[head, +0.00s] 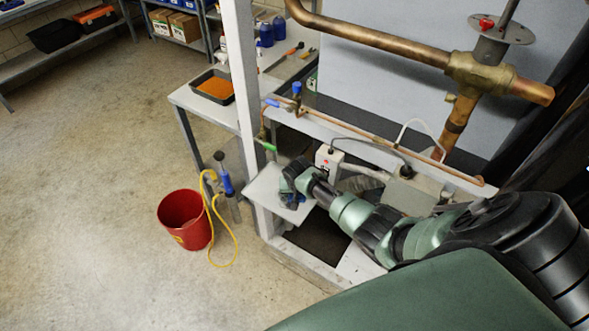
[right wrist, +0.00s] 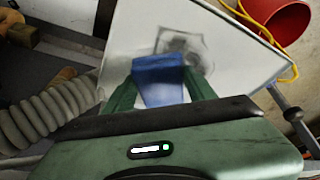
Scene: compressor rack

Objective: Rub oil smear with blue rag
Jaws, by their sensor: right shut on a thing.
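The blue rag (right wrist: 158,82) is held between the two green fingers of my right gripper (right wrist: 160,75) in the right wrist view. The rag lies over or just above the white panel (right wrist: 130,30), at the near edge of the dark oil smear (right wrist: 188,46). I cannot tell whether it touches the panel. In the head view my right arm reaches in from the right, and its gripper (head: 292,195) is over the same white panel (head: 262,186). A bit of blue shows there; the smear is mostly hidden by the gripper. My left gripper is not in view.
A rack post (head: 243,110) stands close left of the panel. A red bucket (head: 184,219) and a yellow hose (head: 214,225) are on the floor to the left. Copper pipes (head: 385,40) and a ribbed grey hose (right wrist: 45,115) are near my arm. The floor farther left is clear.

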